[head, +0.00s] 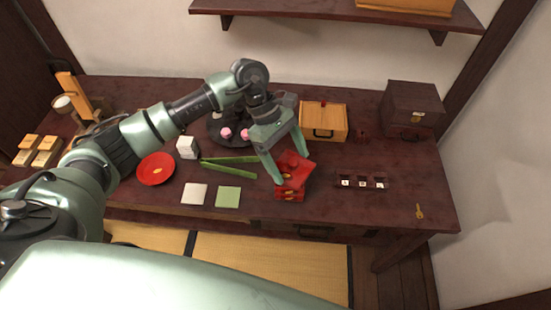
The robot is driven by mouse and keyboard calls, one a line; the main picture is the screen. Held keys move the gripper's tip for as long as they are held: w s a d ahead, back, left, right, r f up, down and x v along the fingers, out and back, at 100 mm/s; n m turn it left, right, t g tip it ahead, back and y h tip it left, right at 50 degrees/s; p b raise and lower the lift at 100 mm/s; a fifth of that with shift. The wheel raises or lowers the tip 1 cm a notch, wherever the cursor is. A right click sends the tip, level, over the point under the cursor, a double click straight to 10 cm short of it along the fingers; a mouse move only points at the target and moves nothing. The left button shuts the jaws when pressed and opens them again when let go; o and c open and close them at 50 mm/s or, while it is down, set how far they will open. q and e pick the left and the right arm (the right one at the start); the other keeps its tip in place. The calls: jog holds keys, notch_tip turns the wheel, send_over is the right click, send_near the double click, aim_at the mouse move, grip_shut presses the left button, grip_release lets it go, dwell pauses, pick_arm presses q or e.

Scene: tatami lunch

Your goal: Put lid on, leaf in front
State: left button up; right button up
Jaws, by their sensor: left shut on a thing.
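My left gripper (291,168) is shut on a red lid (297,163), which looks tilted between the fingers. The lid is just over a red lacquer box (290,195) on the table, near its front edge. The fingers and lid hide much of the box, and I cannot tell whether lid and box touch. A long green leaf-like strip (232,171) lies on the table left of the box, with another green strip (228,159) just behind it. My right gripper is not in view.
A red plate (155,169), a white square (194,194) and a green square (228,197) lie left. A wooden box (324,121) stands behind. The front right, around a gold key (419,211), is mostly clear.

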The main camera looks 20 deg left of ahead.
aim_at(288, 157)
pick_arm(q)
jog(key=w+f+n+t, duration=0.1)
jog(key=w+f+n, duration=0.1)
jog(key=n, duration=0.1)
jog(key=w+a+f+n+t, duration=0.1)
jog(key=n, duration=0.1)
jog(key=shift+w+f+t, duration=0.15)
jog(key=shift+f+t, duration=0.15)
jog(key=shift+w+a+f+n, duration=0.2)
jog(key=shift+w+f+n, duration=0.1)
jog(key=shift+n, duration=0.1)
jog(key=shift+f+b, duration=1.4)
jog(key=shift+f, duration=0.9)
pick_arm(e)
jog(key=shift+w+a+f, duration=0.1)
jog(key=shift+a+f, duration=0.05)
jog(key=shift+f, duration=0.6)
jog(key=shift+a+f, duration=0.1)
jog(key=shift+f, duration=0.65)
pick_arm(q)
jog(key=shift+f+b, duration=0.65)
jog(key=shift+b, duration=0.05)
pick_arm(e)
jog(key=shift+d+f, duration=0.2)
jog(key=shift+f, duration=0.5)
